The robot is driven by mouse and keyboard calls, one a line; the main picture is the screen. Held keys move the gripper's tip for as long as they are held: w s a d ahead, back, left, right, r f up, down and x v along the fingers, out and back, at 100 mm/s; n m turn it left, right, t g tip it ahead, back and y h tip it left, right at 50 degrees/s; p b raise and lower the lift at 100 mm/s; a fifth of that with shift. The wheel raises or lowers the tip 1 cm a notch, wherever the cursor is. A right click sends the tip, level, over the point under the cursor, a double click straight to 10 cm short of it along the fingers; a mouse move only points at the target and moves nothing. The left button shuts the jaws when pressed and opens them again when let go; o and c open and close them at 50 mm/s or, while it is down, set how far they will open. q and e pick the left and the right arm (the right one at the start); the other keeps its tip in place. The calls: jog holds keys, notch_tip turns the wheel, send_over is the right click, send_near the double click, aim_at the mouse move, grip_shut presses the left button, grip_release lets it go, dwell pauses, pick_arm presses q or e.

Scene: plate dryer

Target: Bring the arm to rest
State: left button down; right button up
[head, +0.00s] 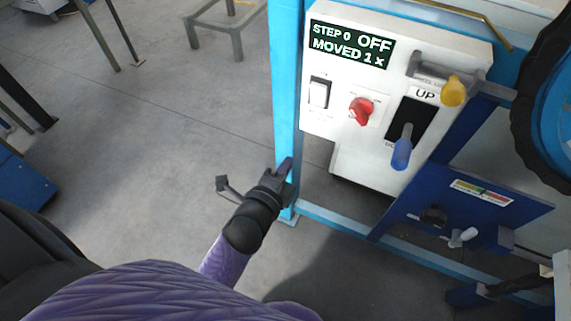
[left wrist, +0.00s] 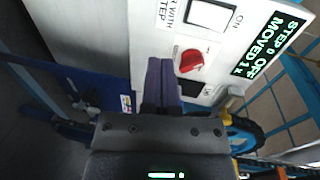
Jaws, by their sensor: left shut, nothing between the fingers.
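My left gripper (head: 286,166) is shut and empty, beside the blue upright post (head: 286,80) and below and left of the white control box (head: 330,115). The purple sleeved arm behind it reaches in from the lower left. In the left wrist view the shut fingers (left wrist: 161,80) stand in front of the panel, just left of the red knob (left wrist: 191,61) in the picture. I cannot tell from this view how far off they are. My right gripper is not in view.
The box carries a display (head: 349,45) reading "STEP 0 OFF, MOVED 1 x", a white rocker switch (head: 319,93), the red knob (head: 361,111), a blue-handled lever (head: 402,153) and a yellow knob (head: 453,92). Open grey floor (head: 140,130) lies to the left.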

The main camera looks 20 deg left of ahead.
pick_arm(q)
jog(key=s+f+n+g, duration=0.4)
jog(key=s+f, duration=0.2)
jog(key=f, duration=0.3)
jog(key=s+f+n+g, duration=0.3)
jog(key=s+f, duration=0.2)
jog(key=f, duration=0.5)
jog(key=s+a+f+n+g, duration=0.2)
jog(key=s+f+n+g, duration=0.2)
jog(key=s, duration=0.8)
jog(key=s+a+f+n+g, duration=0.2)
jog(key=s+f+n+g, duration=0.2)
jog(key=s, duration=0.7)
notch_tip(320, 180, down, 2)
jog(key=shift+s+f+n+g+y, duration=0.1)
jog(key=shift+s+n+g+y, duration=0.2)
jog(key=shift+s+n+y, duration=0.1)
